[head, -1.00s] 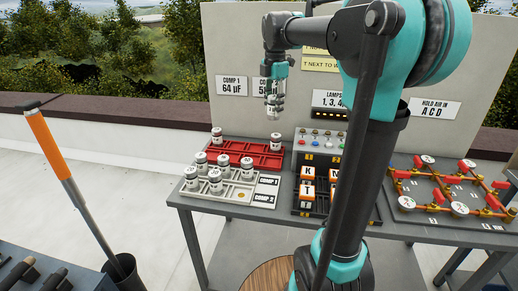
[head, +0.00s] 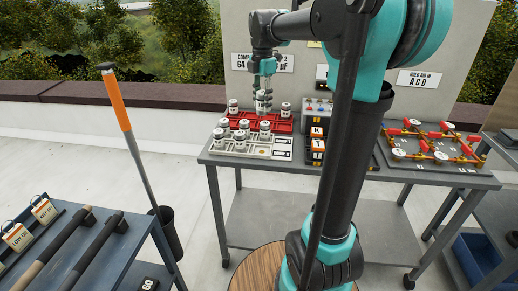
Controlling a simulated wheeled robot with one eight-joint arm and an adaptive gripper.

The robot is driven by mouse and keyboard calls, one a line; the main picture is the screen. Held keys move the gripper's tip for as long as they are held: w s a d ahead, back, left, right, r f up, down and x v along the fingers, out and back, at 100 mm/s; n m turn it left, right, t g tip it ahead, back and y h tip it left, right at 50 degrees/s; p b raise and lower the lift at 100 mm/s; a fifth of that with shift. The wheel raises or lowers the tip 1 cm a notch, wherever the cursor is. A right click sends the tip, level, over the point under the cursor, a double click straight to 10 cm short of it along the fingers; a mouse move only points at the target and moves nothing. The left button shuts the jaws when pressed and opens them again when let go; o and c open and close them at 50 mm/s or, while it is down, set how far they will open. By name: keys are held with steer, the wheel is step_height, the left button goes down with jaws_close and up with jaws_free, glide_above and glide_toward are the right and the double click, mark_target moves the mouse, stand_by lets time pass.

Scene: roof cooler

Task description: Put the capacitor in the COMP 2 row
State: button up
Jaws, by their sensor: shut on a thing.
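My gripper (head: 264,88) points down above the trays and is shut on a pale capacitor (head: 263,104). The held capacitor hangs over the red tray (head: 258,122), seemingly clear of it; the exact height is hard to tell. The grey two-row tray (head: 270,156) lies in front of the red one. Its label plates at the right end read COMP 1 (head: 282,142) for the back row and COMP 2 (head: 281,153) for the front row. Several capacitors stand in it, mostly left; one (head: 265,130) stands farther right. The front row's right part looks bare.
Two capacitors (head: 233,107) (head: 286,109) stand in the red tray. A wall sign (head: 262,63) behind my gripper is partly covered. Right of the trays are a button panel (head: 318,108), lettered blocks (head: 317,138) and a pipe board (head: 430,145). My arm hides part of the table.

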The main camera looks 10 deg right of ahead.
mark_target(262, 113)
step_height(262, 113, down, 17)
steer(key=shift+r, duration=0.2)
stand_by(0.4)
steer(key=o, duration=1.2)
steer(key=shift+f, duration=0.1)
step_height(262, 113, up, 12)
steer(key=shift+r, duration=0.15)
steer(key=shift+s, duration=0.1)
